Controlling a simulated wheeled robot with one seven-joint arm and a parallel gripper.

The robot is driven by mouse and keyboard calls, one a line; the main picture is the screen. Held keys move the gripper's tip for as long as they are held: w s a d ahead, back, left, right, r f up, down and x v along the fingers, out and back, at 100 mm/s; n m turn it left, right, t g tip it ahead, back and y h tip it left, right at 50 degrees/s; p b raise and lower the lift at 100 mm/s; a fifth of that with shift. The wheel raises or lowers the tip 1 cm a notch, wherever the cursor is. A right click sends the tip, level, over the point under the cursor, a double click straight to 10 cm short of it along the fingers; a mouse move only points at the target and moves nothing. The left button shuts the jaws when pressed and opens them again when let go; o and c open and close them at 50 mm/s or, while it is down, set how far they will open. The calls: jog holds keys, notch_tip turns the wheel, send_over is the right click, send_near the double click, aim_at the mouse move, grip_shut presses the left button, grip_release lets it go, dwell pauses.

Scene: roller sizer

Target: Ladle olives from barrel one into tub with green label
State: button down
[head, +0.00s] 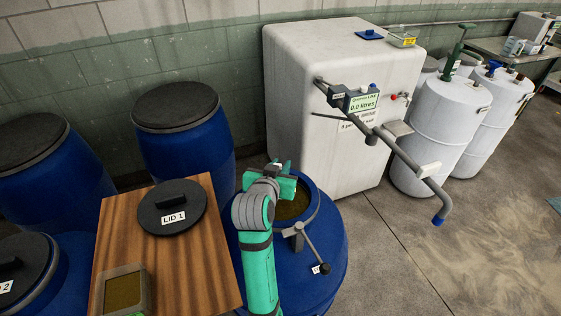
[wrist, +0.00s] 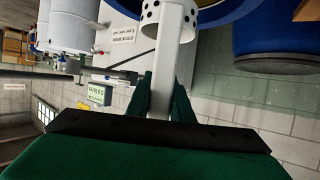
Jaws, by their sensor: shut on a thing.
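Barrel one (head: 318,262) is a blue barrel with its mouth open and brownish-green contents showing. My gripper (head: 280,181) is over its mouth in the head view, hiding part of the opening. In the wrist view my gripper (wrist: 160,104) is shut on the white handle of a ladle (wrist: 175,62). The ladle's perforated bowl (wrist: 167,20) is at the top edge, partly cut off; I cannot see what it holds.
Lid 1 (head: 171,208) lies on the wooden table (head: 207,258) left of the barrel. A grey lever (head: 306,240) sits at the barrel's rim. A white tank (head: 300,80) with a pipe arm (head: 405,160) stands behind. Closed blue barrels stand at left; floor at right is clear.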

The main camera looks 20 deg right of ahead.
jog(key=shift+f, duration=4.55)
notch_tip(320, 180, up, 12)
jog(key=shift+r, duration=0.2)
jog(key=shift+s, duration=0.1)
